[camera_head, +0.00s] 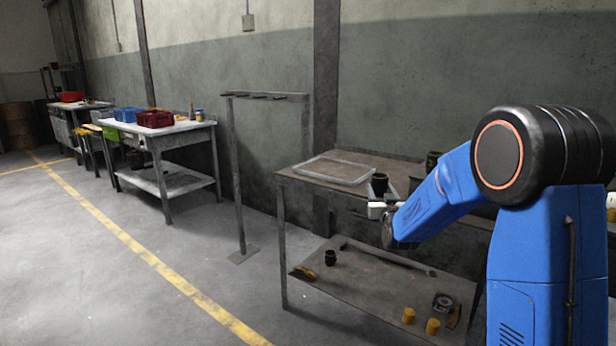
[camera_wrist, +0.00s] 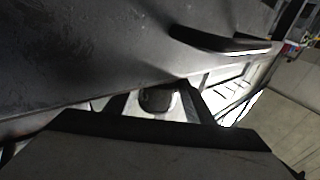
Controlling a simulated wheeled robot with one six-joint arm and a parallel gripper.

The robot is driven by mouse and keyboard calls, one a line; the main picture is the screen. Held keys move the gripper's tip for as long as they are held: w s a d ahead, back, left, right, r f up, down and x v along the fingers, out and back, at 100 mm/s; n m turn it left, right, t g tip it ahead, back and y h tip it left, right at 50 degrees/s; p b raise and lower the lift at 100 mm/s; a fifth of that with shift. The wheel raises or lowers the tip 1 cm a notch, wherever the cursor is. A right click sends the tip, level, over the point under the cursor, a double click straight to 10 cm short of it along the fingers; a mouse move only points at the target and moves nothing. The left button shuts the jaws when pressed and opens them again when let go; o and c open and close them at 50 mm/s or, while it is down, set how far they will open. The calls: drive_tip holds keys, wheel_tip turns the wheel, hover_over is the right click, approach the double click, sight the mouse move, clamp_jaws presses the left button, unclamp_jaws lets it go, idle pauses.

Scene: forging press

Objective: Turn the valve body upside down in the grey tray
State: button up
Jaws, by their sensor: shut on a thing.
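The grey tray (camera_head: 333,182) is shallow and lies on the top of the workbench in the head view. My gripper (camera_head: 380,203) is at the bench, just right of the tray. A dark, cup-like part, seemingly the valve body (camera_head: 379,183), shows at its jaws. In the wrist view my gripper (camera_wrist: 157,102) is shut on a dark rounded part, the valve body (camera_wrist: 156,98), between its pale fingers. Most of the part is hidden there, and I cannot tell which end is up or whether it touches anything.
A dark pot (camera_head: 432,160) and a grey container (camera_head: 415,183) stand right of my gripper, partly behind my arm. The lower shelf (camera_head: 370,285) holds a black part, yellow cylinders and a long bar. An empty rack (camera_head: 240,180) stands left of the bench. The floor left is open.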

sight(380, 191)
drive_tip(key=shift+r, duration=4.05)
wheel_tip(380, 191, up, 9)
drive_tip(key=m, duration=0.5)
drive_tip(key=m+h, duration=0.1)
drive_tip(key=m, duration=0.4)
drive_tip(key=shift+h, duration=0.3)
drive_tip(key=shift+m, duration=0.3)
drive_tip(key=m, duration=0.4)
drive_tip(key=m+h, duration=0.1)
drive_tip(key=m, duration=0.4)
drive_tip(key=shift+g, duration=0.4)
